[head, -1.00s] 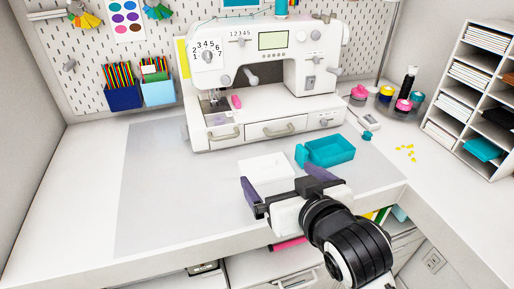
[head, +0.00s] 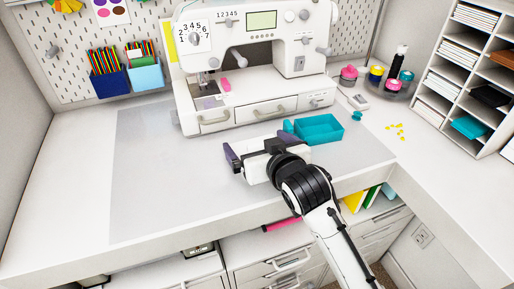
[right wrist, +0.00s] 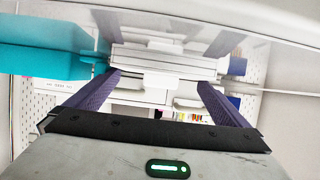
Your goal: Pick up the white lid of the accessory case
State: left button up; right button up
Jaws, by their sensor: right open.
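The white lid (head: 252,145) lies flat on the grey mat, left of the teal accessory case (head: 319,130). It is mostly hidden by my right gripper in the head view. My right gripper (head: 250,143) is open, with its two purple fingers apart, low over the mat at the lid. In the right wrist view the fingers (right wrist: 158,82) are spread with pale surfaces between them; I cannot tell the lid's edge from the white drawers behind. The teal case also shows close at the upper left there (right wrist: 50,45). My left gripper is not in view.
The white sewing machine (head: 255,60) with drawers stands just behind the lid. A small teal piece (head: 357,116), pink and yellow pots (head: 376,74) and yellow bits (head: 396,131) lie to the right. The left part of the mat (head: 165,170) is clear.

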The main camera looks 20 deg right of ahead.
jog(key=c, duration=0.8)
